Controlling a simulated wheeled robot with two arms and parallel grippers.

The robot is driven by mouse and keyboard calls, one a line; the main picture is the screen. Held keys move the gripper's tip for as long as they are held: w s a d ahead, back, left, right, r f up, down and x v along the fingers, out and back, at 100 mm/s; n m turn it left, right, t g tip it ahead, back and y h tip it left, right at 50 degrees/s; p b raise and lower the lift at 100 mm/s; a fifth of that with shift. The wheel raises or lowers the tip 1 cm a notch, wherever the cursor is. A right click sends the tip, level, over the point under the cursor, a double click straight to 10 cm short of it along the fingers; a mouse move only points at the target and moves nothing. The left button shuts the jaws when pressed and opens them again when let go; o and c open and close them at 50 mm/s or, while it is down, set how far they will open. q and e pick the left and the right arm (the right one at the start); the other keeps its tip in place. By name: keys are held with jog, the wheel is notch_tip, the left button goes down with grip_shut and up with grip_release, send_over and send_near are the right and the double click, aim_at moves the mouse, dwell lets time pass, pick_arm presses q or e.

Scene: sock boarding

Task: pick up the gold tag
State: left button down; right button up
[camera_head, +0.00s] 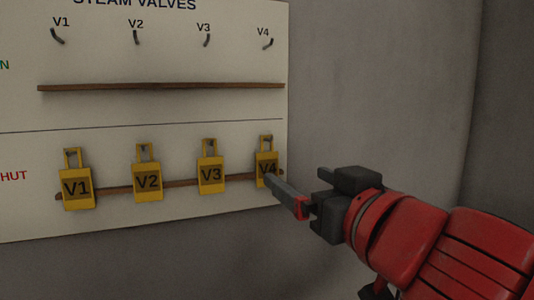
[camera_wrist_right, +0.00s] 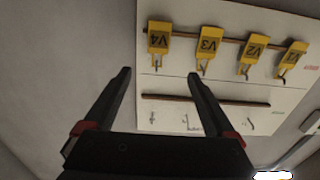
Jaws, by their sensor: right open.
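Several gold-yellow tags hang in a row on the lower part of a white board: V1 (camera_head: 77,188), V2 (camera_head: 147,181), V3 (camera_head: 211,174) and V4 (camera_head: 266,160). They look alike in colour, so I cannot tell one as the only gold tag. My right gripper (camera_head: 282,189) is open and empty. One finger overlaps the lower part of V4 in the head view. In the right wrist view, V4 (camera_wrist_right: 158,41) is beyond the fingertips (camera_wrist_right: 160,73), with the other tags to its right. My left gripper is not in view.
The board (camera_head: 160,110) stands against a grey wall (camera_head: 390,80). A wooden rail (camera_head: 160,87) crosses its upper part below several empty hooks. The wall right of the board is bare.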

jog(key=p, duration=0.4)
send_near(268, 155)
jog(key=x, duration=0.3)
jog(key=shift+p+x, duration=1.55)
jog(key=shift+x, duration=1.25)
jog(key=shift+f, duration=0.15)
jog(key=shift+c, duration=0.6)
jog(key=c, duration=1.3)
jog(key=shift+s+d, duration=0.1)
jog(key=shift+s, duration=0.05)
